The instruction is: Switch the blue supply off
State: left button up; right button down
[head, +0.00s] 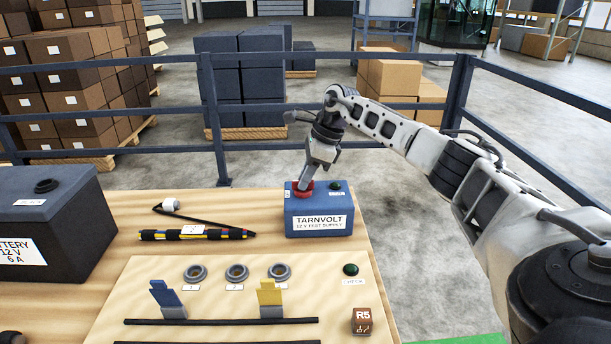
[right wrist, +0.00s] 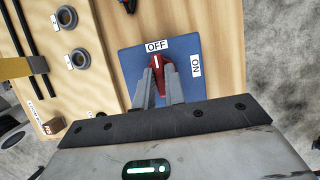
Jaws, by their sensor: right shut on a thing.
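The blue supply (head: 319,222), labelled TARNVOLT 12V TEST SUPPLY, stands at the back right of the wooden bench. Its red knob (head: 299,193) is on the top face at the left. My right gripper (head: 304,186) reaches down onto the knob. In the right wrist view, the two fingers of the right gripper (right wrist: 157,77) are shut on the red knob (right wrist: 157,64), one on each side. The knob's white mark points toward the OFF label (right wrist: 156,45); the ON label (right wrist: 196,64) is to the right. A dark green lamp (head: 335,185) sits beside the knob. My left gripper is out of view.
A dark battery (head: 45,215) stands at the left. In front is a panel with round sockets (head: 237,272), a blue lever (head: 168,300), a yellow lever (head: 270,297) and an R5 block (head: 361,320). A railing (head: 270,146) runs behind.

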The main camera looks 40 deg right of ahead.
dwell(0.4)
jog(key=c, duration=1.5)
grip_release()
jog(key=shift+o, duration=0.2)
jog(key=shift+r, duration=0.1)
jog(key=v, duration=1.6)
jog(key=shift+w, duration=0.1)
